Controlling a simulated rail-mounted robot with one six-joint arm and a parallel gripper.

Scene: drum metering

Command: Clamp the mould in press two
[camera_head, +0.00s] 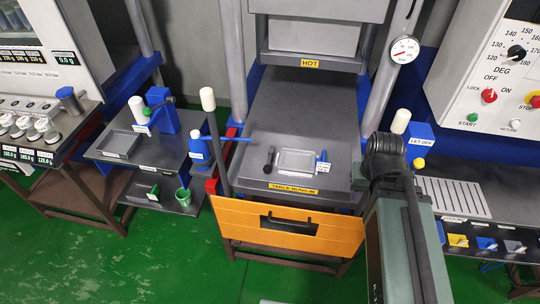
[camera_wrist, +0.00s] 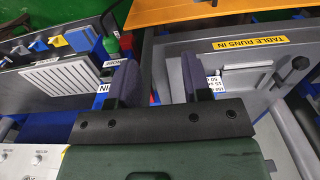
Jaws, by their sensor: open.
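The table's edge label (camera_wrist: 249,42) and a black knob (camera_wrist: 300,62) show to the right of the fingers. In the head view my arm hides my gripper.
An orange guard with a handle slot (camera_head: 260,240) stands before the table. A white-knobbed lever (camera_head: 208,99) stands left of it. A white-knobbed LET OFF control (camera_head: 401,121) and a slotted tray (camera_head: 452,197) are at right. A pressure gauge (camera_head: 404,50) hangs above.

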